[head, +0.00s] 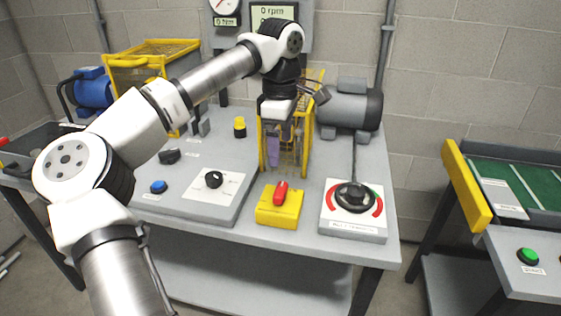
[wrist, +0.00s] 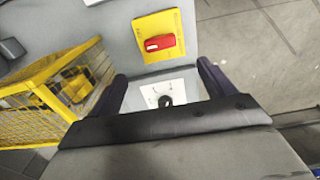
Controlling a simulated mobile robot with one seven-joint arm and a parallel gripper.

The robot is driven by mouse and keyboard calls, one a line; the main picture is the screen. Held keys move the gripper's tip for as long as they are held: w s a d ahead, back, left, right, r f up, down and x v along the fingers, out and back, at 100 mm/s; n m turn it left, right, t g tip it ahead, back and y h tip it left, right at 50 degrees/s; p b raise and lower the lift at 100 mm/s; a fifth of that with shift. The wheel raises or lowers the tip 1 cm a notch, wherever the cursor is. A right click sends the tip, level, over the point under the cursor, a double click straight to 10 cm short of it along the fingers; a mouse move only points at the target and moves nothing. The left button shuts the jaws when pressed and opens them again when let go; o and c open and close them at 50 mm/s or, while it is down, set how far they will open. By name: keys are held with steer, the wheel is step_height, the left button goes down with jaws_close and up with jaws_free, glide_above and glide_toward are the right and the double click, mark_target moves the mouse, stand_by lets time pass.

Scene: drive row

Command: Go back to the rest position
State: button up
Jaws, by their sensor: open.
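My gripper (head: 285,152) hangs pointing down over the grey bench (head: 225,228), in front of a yellow mesh guard (head: 303,150) in the head view. In the wrist view its two dark fingers (wrist: 163,84) stand wide apart with nothing held between them. A white plate (wrist: 184,84) with a dark knob shows beyond and between them, and the gripper body hides part of it. My arm reaches up from the lower left of the head view and bends down at the wrist.
A yellow box with a red switch (head: 280,197) sits near the bench front. A black rotary handle (head: 354,196), a black knob (head: 214,179) and a blue button (head: 158,187) are on the bench. A grey motor (head: 350,108) stands behind. A conveyor (head: 520,185) is at right.

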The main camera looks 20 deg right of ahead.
steer(key=shift+r, duration=0.65)
